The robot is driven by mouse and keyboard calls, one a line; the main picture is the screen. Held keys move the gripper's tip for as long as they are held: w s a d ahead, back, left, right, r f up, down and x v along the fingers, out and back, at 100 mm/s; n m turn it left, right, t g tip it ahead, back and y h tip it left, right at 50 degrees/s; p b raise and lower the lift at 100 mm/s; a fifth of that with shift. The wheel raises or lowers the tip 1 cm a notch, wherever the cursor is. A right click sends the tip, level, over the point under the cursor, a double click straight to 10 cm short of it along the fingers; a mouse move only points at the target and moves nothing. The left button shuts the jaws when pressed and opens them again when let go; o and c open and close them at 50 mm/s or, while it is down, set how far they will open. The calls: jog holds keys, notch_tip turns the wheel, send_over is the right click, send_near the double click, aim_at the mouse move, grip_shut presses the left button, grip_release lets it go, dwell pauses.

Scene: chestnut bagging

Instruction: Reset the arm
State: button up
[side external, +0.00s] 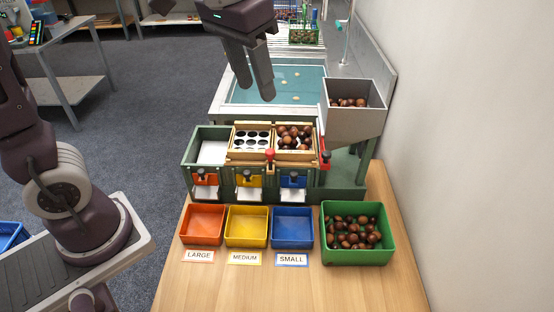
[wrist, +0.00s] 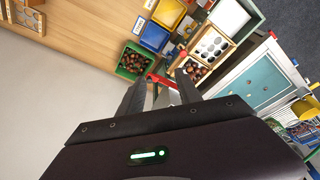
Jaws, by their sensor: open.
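My gripper (side external: 255,82) hangs above the back of the sorting machine, in front of the teal panel. Its two fingers point down, are apart and hold nothing. In the wrist view my gripper (wrist: 160,95) shows its two fingers spread, with the bench below. The sorting machine (side external: 225,184) is green, with a tray of round holes (side external: 251,140) and a compartment of chestnuts (side external: 294,138) beside it. A grey hopper (side external: 353,119) at its right holds some chestnuts.
Empty orange (side external: 202,224), yellow (side external: 246,227) and blue (side external: 292,228) bins stand in front, behind LARGE, MEDIUM and SMALL labels. A green bin (side external: 356,257) holds many chestnuts. A wall (side external: 470,150) bounds the right side. A rack of bottles (side external: 300,33) stands at the back.

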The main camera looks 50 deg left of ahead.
jog(key=s+a+f+t, duration=0.1)
jog(key=s, duration=0.7)
jog(key=s+a+f+t, duration=0.1)
jog(key=s+a+f, duration=0.1)
jog(key=s, duration=0.6)
jog(key=shift+a+f+t, duration=0.15)
jog(key=shift+f+t, duration=0.05)
jog(key=shift+t, duration=0.2)
jog(key=shift+w, duration=0.1)
dwell(0.5)
